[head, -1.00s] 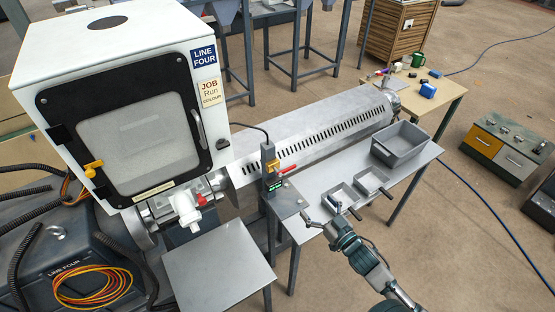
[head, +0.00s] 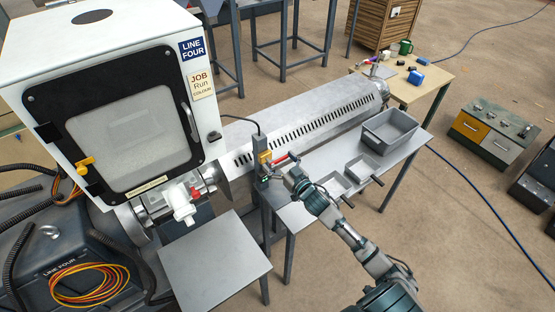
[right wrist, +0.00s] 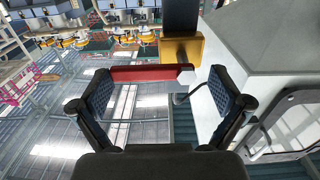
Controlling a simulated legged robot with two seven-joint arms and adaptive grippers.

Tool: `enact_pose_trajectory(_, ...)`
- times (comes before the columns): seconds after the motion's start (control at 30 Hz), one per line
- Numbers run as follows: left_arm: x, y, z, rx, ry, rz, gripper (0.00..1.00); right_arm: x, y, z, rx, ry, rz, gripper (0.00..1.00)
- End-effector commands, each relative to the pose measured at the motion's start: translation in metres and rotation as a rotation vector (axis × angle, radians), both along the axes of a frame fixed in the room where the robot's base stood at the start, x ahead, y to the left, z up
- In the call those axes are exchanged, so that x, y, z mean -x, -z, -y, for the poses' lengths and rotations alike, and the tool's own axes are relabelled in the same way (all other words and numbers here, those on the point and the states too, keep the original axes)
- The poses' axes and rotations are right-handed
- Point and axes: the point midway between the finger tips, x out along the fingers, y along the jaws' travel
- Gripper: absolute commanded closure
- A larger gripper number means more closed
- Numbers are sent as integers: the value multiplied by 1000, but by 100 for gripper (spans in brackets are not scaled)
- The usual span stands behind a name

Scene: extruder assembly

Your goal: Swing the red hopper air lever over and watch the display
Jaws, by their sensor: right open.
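The red lever (head: 284,160) sticks out to the right from a yellow block (head: 265,157) on a dark post beside the long metal barrel. In the right wrist view the red lever (right wrist: 145,73) lies crosswise between my right gripper's two padded fingers, with the yellow block (right wrist: 182,50) behind it. My right gripper (right wrist: 163,90) is open, its fingers spread at either side of the lever, and I see no grip on it. In the head view this gripper (head: 286,172) is at the lever. My left gripper is not in view.
The white cabinet (head: 105,30) stands at the left, with a white valve with a red part (head: 190,197) below it. Two small trays and a grey bin (head: 390,145) sit on the side table. A bare plate (head: 215,255) is in front.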

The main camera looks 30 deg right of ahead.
Motion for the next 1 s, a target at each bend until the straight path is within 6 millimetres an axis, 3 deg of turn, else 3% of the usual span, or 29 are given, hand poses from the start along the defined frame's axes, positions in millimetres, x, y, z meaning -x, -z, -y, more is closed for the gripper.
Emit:
enact_pose_trajectory(0.37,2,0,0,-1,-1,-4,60,-8,1,1,0,0,-1,0)
enact_pose_trajectory(0.47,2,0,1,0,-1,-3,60,-8,1,1,0,0,-1,20)
enact_pose_trajectory(0.7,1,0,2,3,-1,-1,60,-8,-1,0,4,2,0,80)
enact_pose_trajectory(1.0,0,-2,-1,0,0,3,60,-8,-3,1,20,0,6,82)
